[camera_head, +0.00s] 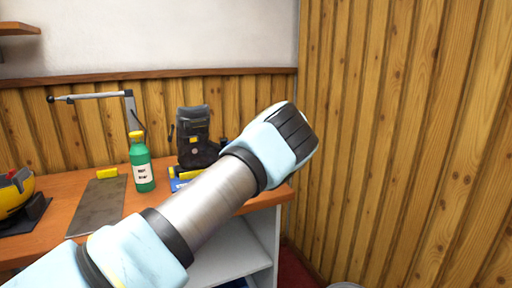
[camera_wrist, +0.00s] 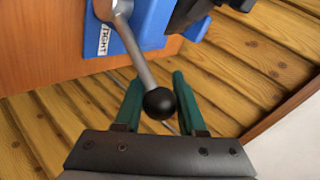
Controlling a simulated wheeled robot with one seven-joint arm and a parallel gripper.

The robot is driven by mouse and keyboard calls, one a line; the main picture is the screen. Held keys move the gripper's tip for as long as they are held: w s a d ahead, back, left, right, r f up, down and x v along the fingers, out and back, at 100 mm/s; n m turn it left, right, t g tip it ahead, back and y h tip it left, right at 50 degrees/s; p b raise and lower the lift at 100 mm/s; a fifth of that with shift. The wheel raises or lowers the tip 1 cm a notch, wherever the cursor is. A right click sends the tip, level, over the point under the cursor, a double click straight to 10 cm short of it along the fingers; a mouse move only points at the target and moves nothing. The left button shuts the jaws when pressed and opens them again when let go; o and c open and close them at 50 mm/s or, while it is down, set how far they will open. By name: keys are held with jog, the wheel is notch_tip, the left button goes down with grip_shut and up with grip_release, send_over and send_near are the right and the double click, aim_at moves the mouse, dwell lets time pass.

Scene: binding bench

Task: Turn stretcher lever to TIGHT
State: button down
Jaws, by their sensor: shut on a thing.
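In the wrist view the stretcher lever (camera_wrist: 143,62) is a grey metal rod with a black ball knob (camera_wrist: 159,103). It runs from a round pivot at the top down to the knob. A white label reading TIGHT (camera_wrist: 104,40) is on the blue stretcher body (camera_wrist: 150,22), left of the rod. My gripper (camera_wrist: 159,98) has green fingers on both sides of the lever's knob end and is shut on it. In the head view my arm hides the gripper and the lever; a bit of blue (camera_head: 178,185) shows beside the arm on the bench.
The wooden bench (camera_head: 60,225) holds a green bottle (camera_head: 142,165), a black machine (camera_head: 193,135), a grey plate (camera_head: 97,205), a yellow block (camera_head: 107,173) and a yellow device (camera_head: 15,195). A lamp arm (camera_head: 95,96) stands behind. Wood-panelled walls (camera_head: 400,130) close the back and right.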

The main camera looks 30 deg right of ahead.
jog(key=shift+s+d+f+m+y+b, duration=0.1)
jog(key=shift+d+f+m+y+b, duration=0.25)
jog(key=shift+d+f+b, duration=0.4)
jog(key=shift+a+f, duration=0.1)
jog(key=shift+f, duration=0.05)
jog(key=c, duration=0.5)
grip_release()
jog(key=b+v, duration=0.3)
jog(key=v, duration=0.7)
jog(key=shift+s+r, duration=0.25)
jog(key=shift+r, duration=0.1)
